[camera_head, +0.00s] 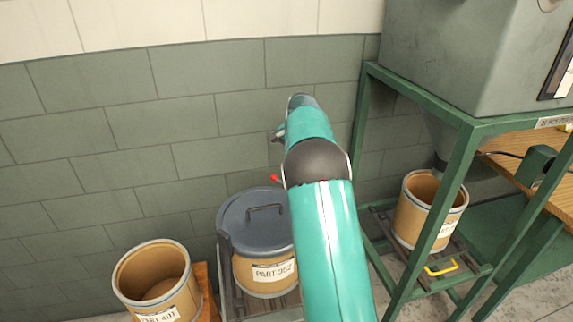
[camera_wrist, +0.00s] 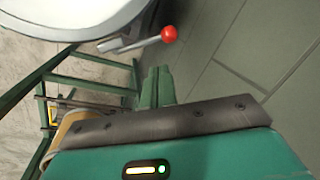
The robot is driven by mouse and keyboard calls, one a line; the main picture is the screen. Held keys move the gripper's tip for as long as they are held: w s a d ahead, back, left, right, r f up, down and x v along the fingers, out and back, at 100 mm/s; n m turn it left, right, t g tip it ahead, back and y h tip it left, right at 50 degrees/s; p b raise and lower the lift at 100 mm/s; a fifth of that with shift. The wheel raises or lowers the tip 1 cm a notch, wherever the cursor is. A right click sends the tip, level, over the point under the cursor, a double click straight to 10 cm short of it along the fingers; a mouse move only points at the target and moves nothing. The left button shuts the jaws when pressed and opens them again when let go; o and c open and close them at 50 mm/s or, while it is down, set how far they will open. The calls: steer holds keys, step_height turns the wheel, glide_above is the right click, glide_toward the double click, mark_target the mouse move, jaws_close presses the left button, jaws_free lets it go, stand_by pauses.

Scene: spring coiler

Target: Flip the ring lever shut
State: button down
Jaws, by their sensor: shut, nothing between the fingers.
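The ring lever is a short grey handle with a red ball end (camera_wrist: 168,34). In the wrist view it sticks out from the edge of a pale round drum top (camera_wrist: 62,18). My gripper (camera_wrist: 158,75) is shut and empty, with its green fingers just below the red ball in the picture and apart from it. In the head view the red tip (camera_head: 274,178) shows just left of my arm, above the grey-lidded drum (camera_head: 262,222). The rest of the lever is mostly hidden there, and I cannot make out my fingers.
An open drum (camera_head: 155,275) stands at the left. Another open drum (camera_head: 425,205) sits inside a green frame (camera_head: 375,130) under a grey hopper (camera_head: 450,50) at the right. A tiled wall (camera_head: 180,115) is close behind.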

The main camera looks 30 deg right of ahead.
steer(key=a+v, duration=0.1)
steer(key=v, duration=0.9)
steer(key=shift+d+r, duration=0.25)
steer(key=shift+d, duration=0.25)
steer(key=shift+s, duration=0.1)
steer(key=s+a+r+n+t, duration=0.1)
steer(key=s+a+r+n, duration=0.2)
steer(key=s+a+r, duration=0.35)
steer(key=s+a+r+n+t, duration=0.1)
steer(key=s+a+r+n, duration=0.2)
steer(key=s+a, duration=0.7)
steer(key=s+a+f+n, duration=0.2)
steer(key=s+a+f, duration=0.1)
steer(key=s, duration=0.4)
steer(key=s+a+f+n, duration=0.3)
steer(key=s+a, duration=0.1)
steer(key=s, duration=0.3)
steer(key=s+a+f+n+t+h, duration=0.1)
steer(key=s+a+f+n, duration=0.1)
steer(key=s, duration=0.5)
steer(key=shift+s+a+f+n, duration=0.3)
steer(key=shift+a+f, duration=0.15)
steer(key=shift+a, duration=0.7)
